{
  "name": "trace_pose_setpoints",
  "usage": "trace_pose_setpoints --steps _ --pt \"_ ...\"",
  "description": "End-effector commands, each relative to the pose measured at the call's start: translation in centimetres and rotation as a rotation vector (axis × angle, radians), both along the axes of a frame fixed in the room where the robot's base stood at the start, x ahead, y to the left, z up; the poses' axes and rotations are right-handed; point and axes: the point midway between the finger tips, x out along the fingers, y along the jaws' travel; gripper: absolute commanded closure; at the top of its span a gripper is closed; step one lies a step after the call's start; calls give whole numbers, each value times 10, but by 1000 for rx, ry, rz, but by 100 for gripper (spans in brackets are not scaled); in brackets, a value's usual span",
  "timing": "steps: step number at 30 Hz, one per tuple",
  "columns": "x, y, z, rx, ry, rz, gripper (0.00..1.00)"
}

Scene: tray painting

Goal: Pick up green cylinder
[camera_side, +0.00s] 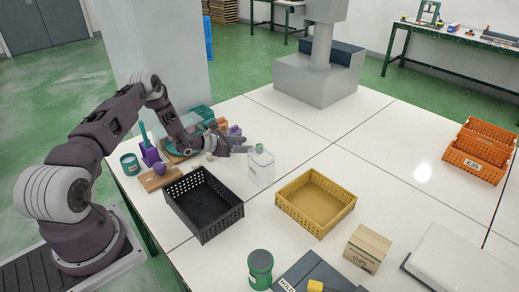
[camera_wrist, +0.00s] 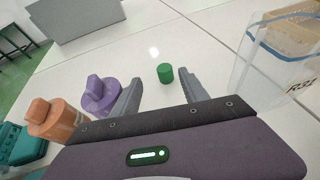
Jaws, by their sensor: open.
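A small green cylinder (camera_wrist: 165,73) stands upright on the white table in the wrist view, just beyond my fingertips and between their lines. In the side view its green top (camera_side: 259,147) shows at the back of a clear container (camera_side: 260,170), which partly covers it. My gripper (camera_side: 244,144) is low over the table, with its fingers pointing at the cylinder. In the wrist view my gripper (camera_wrist: 159,83) is open, with nothing between the fingers.
The clear container stands close at right in the wrist view (camera_wrist: 262,62). A purple knobbed piece (camera_wrist: 101,95) and an orange one (camera_wrist: 52,119) are at left. A black crate (camera_side: 204,203) and a yellow crate (camera_side: 316,201) stand in front.

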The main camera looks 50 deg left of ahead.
Motion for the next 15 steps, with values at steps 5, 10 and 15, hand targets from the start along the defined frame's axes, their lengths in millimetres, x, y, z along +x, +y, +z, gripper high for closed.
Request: trace_pose_setpoints --steps 5,10,15 --pt "19 -7 -12 1 -1 -3 48" --pt "46 -19 -27 0 -2 -4 48" --pt "60 -21 -32 -1 0 -2 48"
